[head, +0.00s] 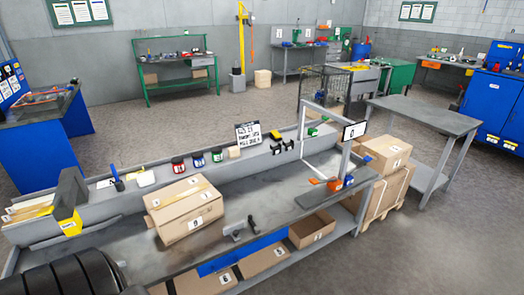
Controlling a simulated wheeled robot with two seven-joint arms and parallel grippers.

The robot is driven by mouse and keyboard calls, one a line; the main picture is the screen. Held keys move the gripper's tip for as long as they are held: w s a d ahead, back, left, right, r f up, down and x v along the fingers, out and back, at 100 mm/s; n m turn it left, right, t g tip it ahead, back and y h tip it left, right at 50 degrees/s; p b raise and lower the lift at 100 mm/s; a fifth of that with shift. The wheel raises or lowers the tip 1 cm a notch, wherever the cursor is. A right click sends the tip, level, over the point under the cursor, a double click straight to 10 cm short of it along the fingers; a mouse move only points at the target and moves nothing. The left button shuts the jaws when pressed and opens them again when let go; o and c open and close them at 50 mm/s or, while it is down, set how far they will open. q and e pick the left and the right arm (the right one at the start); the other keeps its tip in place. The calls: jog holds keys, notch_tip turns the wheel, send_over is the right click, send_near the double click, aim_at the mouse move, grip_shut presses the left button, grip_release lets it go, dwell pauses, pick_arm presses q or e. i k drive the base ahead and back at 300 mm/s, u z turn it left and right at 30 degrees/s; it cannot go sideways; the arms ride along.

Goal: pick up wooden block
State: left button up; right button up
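A small tan block (234,152), which looks like the wooden block, sits on the raised back ledge of the grey workbench (280,213). It is to the right of several small jars and left of the black-framed white sign's lower right side. Nothing touches it from above. Neither of my grippers can be made out in the head view. A black ribbed shape fills the bottom left corner, and no fingertips show on it.
Jars (197,159) and a lettered sign (248,133) stand close to the block. A cardboard box (183,208) lies on the bench in front. A grey frame (306,135) rises at the right. A dark upright piece (72,193) stands at left.

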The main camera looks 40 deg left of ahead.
aim_at(234, 152)
jog(key=u, duration=0.15)
jog(key=i, duration=0.95)
jog(key=u, duration=0.8)
